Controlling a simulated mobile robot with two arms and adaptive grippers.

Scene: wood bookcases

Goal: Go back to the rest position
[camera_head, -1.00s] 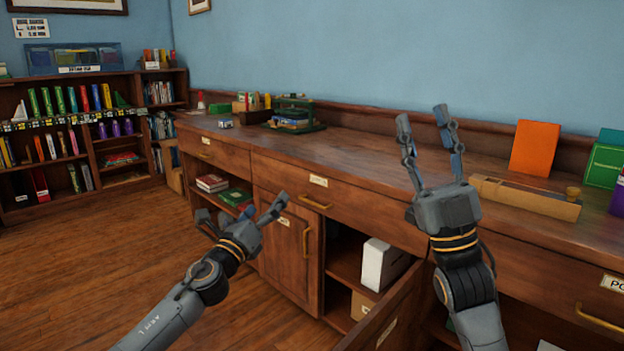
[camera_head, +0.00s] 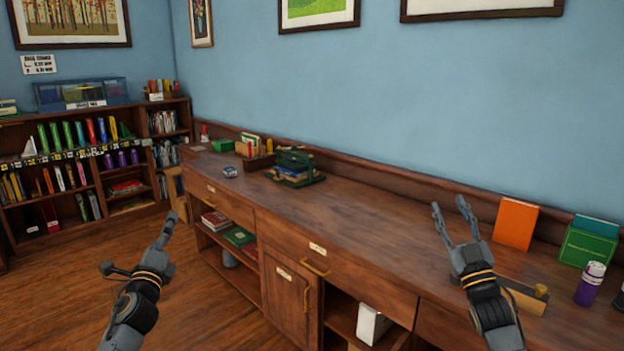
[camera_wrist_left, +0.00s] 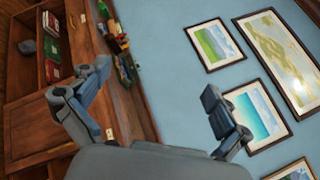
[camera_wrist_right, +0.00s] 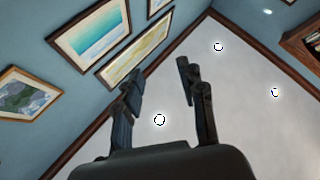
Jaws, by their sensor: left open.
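My right gripper (camera_head: 454,218) is open and points up in front of the wooden counter (camera_head: 370,230) in the head view. In the right wrist view its fingers (camera_wrist_right: 160,85) are apart with nothing between them. My left gripper (camera_head: 140,245) is at the lower left, over the floor in front of the cabinet. In the left wrist view its fingers (camera_wrist_left: 152,92) are wide apart and empty. No object is held by either gripper.
An orange panel (camera_head: 515,223), a green box (camera_head: 588,243) and a purple bottle (camera_head: 589,284) stand on the counter at the right. A white box (camera_head: 372,324) sits in the open compartment below. A bookcase (camera_head: 85,165) stands at the far left. The wooden floor (camera_head: 60,270) is clear.

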